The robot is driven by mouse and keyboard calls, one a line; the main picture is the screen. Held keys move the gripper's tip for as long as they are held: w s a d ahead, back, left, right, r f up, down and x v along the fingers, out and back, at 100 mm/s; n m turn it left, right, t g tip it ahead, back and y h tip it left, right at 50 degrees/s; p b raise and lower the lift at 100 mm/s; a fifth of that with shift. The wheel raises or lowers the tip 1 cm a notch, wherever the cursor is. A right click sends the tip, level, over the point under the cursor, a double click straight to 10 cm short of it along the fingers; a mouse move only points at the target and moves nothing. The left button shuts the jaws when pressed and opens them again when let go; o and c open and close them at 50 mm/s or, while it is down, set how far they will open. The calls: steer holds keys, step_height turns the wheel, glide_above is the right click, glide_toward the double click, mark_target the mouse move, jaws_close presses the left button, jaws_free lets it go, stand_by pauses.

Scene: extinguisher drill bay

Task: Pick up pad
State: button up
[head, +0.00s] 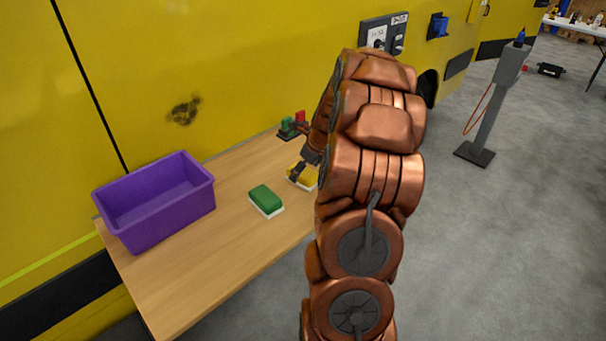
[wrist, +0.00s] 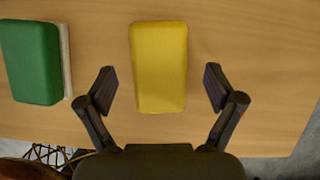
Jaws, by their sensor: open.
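A yellow pad (wrist: 159,66) lies on the wooden table, and part of it shows in the head view (head: 303,179) beside my arm. A green pad with a white underside (wrist: 32,63) lies to its left; it also shows in the head view (head: 266,200). My gripper (wrist: 159,87) is open and empty in the wrist view. Its fingertips are on either side of the yellow pad's lower half, with a gap on each side. In the head view my arm hides part of the yellow pad and most of my gripper (head: 301,170).
A purple bin (head: 158,222) stands open and empty at the table's left end. A small item with green and red parts (head: 293,124) sits at the table's back, near the yellow wall. The table (head: 200,270) is clear at the front. A grey post (head: 485,115) stands on the floor at right.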

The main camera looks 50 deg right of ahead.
steer(key=shift+x, duration=1.1)
steer(key=shift+s, duration=0.1)
steer(key=shift+f+p, duration=0.25)
steer(key=shift+p, duration=0.15)
steer(key=shift+c, duration=0.3)
steer(key=c, duration=1.2)
